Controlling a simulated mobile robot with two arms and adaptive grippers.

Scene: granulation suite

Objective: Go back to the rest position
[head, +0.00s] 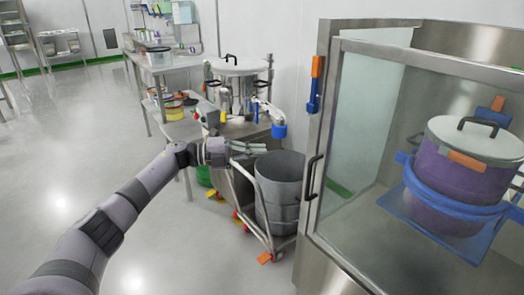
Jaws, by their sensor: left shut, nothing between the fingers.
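My left arm reaches in from the lower left across the middle of the head view. My left gripper (250,148) is at its far end, with the fingers together and nothing held. It hovers in front of the steel machine with the lidded vessel (238,66), above or near the rim of a grey open drum (282,190). I cannot tell whether it touches anything. My right gripper does not show.
The drum stands on a wheeled trolley (253,222). At right, a glass-fronted cabinet (350,130) holds a purple lidded drum (450,170) in a blue cradle. Steel tables (165,62) stand behind. The floor (75,130) at left is clear.

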